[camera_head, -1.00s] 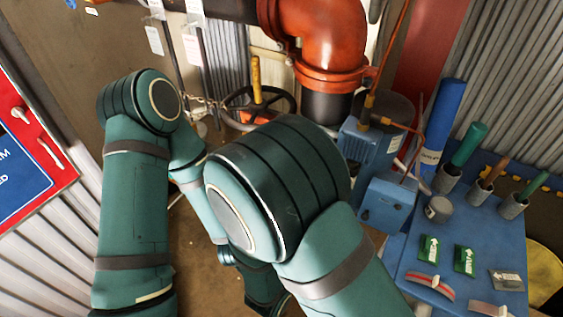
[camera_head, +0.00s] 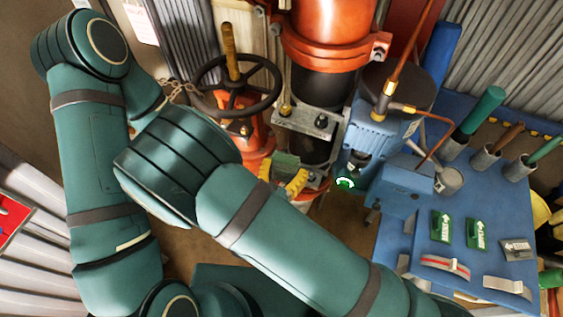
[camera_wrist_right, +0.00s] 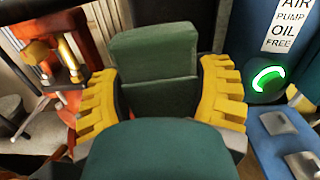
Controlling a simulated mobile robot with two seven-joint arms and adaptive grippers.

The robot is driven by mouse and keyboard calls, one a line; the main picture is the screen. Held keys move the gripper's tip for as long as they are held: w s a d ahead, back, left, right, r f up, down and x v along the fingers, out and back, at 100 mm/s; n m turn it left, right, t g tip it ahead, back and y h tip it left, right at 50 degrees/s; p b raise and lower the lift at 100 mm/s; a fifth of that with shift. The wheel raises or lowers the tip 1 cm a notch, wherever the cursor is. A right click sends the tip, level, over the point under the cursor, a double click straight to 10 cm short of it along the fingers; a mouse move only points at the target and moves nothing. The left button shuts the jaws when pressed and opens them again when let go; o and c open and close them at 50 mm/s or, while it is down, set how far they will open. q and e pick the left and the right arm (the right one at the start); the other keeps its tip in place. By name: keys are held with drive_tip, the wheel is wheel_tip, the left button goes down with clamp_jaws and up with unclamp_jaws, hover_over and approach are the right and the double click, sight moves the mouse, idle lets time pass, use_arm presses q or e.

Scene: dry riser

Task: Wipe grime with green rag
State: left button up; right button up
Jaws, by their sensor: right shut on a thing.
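My right gripper (camera_head: 285,180) has yellow fingers and sits low, just in front of the dark pipe section below the orange pipe. It is shut on the green rag (camera_head: 286,161), a folded, block-like dark green piece. In the right wrist view the rag (camera_wrist_right: 155,63) stands up between the two yellow fingers (camera_wrist_right: 160,95). Whether the rag touches the pipework I cannot tell. I cannot make out grime clearly in either view. My left arm shows at the left, but its gripper is not visible.
An orange pipe (camera_head: 330,30) and a valve handwheel (camera_head: 236,86) stand behind the gripper. A blue pump (camera_head: 378,140) with a lit green ring (camera_head: 345,183) is close on the right. The blue bench (camera_head: 460,275) holds tags and several tool holders.

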sight(315, 143)
drive_tip(key=shift+w+d, duration=0.35)
drive_tip(key=shift+w, duration=0.25)
drive_tip(key=shift+x, duration=2.05)
drive_tip(key=shift+x, duration=1.05)
drive_tip(key=shift+s+d, duration=0.3)
drive_tip(key=shift+d, duration=0.6)
drive_tip(key=shift+s+d, duration=0.35)
drive_tip(key=shift+d, duration=0.6)
drive_tip(key=shift+w+a+r, duration=0.1)
drive_tip(key=shift+w+a, duration=0.15)
drive_tip(key=shift+a, duration=0.4)
drive_tip(key=shift+w+a+f, duration=0.1)
drive_tip(key=shift+w+a, duration=0.2)
drive_tip(key=shift+a, duration=0.35)
drive_tip(key=shift+w+a+r, duration=0.1)
drive_tip(key=shift+w+a, duration=0.15)
drive_tip(key=shift+a, duration=0.4)
drive_tip(key=shift+p, duration=0.3)
drive_tip(key=shift+d, duration=0.15)
drive_tip(key=shift+s+d, duration=0.25)
drive_tip(key=shift+d, duration=0.35)
drive_tip(key=shift+s+d, duration=0.2)
drive_tip(key=shift+d, duration=0.45)
drive_tip(key=shift+s+d, duration=0.25)
drive_tip(key=shift+d, duration=0.35)
